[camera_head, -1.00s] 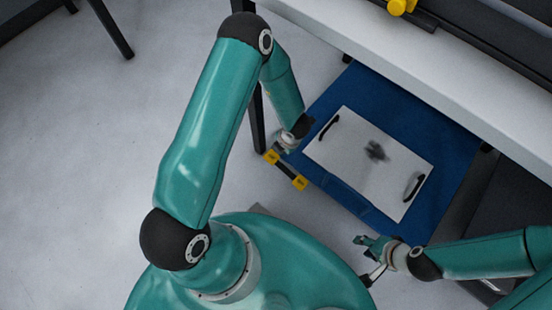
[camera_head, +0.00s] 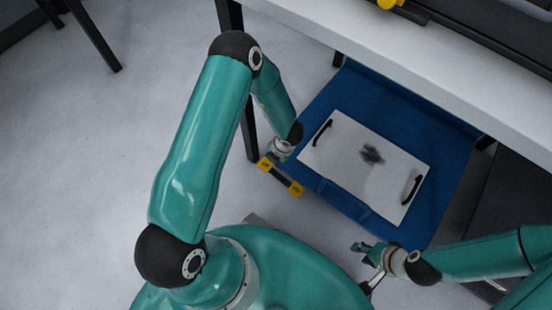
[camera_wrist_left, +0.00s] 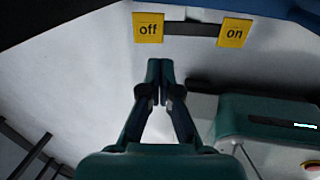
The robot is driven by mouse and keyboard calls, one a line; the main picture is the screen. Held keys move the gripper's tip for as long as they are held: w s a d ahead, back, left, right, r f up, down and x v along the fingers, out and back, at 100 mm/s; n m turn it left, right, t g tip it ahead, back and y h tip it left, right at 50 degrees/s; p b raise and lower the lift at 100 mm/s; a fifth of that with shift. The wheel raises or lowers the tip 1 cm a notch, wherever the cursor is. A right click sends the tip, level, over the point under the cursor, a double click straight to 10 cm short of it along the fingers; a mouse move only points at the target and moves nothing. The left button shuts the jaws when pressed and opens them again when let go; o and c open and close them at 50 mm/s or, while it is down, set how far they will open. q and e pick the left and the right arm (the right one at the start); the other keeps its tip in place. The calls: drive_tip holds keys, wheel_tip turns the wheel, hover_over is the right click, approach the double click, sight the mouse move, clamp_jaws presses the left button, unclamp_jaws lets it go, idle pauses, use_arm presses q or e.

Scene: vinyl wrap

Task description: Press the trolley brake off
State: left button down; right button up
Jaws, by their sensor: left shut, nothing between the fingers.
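The brake of the blue trolley (camera_head: 345,90) is a dark bar with a yellow pedal at each end, low at the trolley's edge. In the left wrist view the yellow "off" pedal (camera_wrist_left: 149,28) is upper left and the yellow "on" pedal (camera_wrist_left: 233,35) is to its right. My left gripper (camera_wrist_left: 159,72) is shut and empty, its tips pointing toward the bar, just below and right of "off" in the picture, apart from it. In the head view its fingers are mostly hidden by the wrist. My right gripper (camera_head: 362,265) looks open and empty, beside the trolley's near corner.
A white panel (camera_head: 340,170) with two black handles and a dark mark lies on the trolley. A long white table (camera_head: 420,65) with dark legs stands beyond it. My teal base is close below. The grey floor (camera_head: 90,170) to the left is clear.

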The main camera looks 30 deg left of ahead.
use_arm(q)
drive_tip(key=b+x, duration=0.8)
drive_tip(key=x, duration=0.2)
drive_tip(key=shift+a+f, duration=0.15)
drive_tip(key=shift+f, duration=0.25)
use_arm(e)
wheel_tip(320, 180, down, 9)
drive_tip(key=shift+a+f, duration=0.15)
drive_tip(key=shift+f, duration=0.05)
use_arm(q)
drive_tip(key=shift+s, duration=0.1)
use_arm(e)
drive_tip(key=shift+w+r, duration=0.1)
drive_tip(key=shift+w, duration=0.05)
